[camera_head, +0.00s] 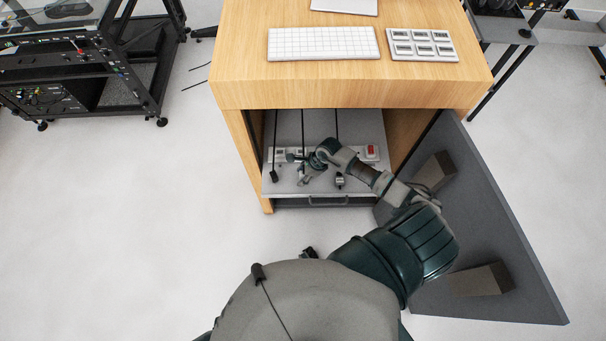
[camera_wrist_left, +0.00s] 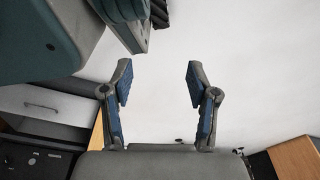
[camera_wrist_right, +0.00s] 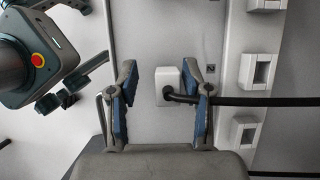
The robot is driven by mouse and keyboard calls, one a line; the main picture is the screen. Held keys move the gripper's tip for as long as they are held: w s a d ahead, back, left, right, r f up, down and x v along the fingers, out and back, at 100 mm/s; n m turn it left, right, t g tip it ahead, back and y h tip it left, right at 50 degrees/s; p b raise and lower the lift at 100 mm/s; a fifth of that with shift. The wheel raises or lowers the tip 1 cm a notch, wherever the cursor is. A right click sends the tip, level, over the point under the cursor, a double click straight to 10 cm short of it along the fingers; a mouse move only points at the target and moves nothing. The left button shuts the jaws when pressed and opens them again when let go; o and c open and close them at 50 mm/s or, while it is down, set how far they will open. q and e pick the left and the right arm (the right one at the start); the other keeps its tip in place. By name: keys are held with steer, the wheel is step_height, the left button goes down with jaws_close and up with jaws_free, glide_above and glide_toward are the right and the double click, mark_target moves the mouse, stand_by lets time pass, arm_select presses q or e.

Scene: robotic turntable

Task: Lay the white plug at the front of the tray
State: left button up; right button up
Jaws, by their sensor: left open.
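The white plug (camera_wrist_right: 167,87) shows in the right wrist view with its black cable running right across the socket strip. It appears to lie on the grey tray (camera_wrist_right: 150,42), between the strip and the tray's front edge. My right gripper (camera_wrist_right: 161,92) is open, with its fingers apart on either side of the plug and clear gaps. In the head view the right gripper (camera_head: 306,172) is over the tray (camera_head: 318,187) in the cabinet; the plug cannot be made out there. My left gripper (camera_wrist_left: 158,85) is open and empty above the floor.
A power strip with a red switch (camera_head: 370,151) crosses the tray. Other dark cable ends (camera_head: 274,176) lie to either side of the right gripper. The desk top overhangs the tray, and the grey cabinet door (camera_head: 500,225) stands open at right.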

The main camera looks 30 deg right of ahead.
steer(key=shift+a+r, duration=0.15)
steer(key=shift+s+d+r, duration=0.1)
steer(key=shift+d+r, duration=0.1)
steer(key=shift+r, duration=0.05)
arm_select(q)
steer(key=s+f, duration=0.1)
steer(key=s+a+f+p, duration=0.1)
steer(key=shift+s+a, duration=0.3)
arm_select(e)
steer(key=v, duration=1.1)
arm_select(q)
steer(key=shift+r, duration=0.1)
arm_select(e)
steer(key=shift+s+d+r, duration=0.1)
steer(key=shift+d+r, duration=0.05)
steer(key=shift+d, duration=0.05)
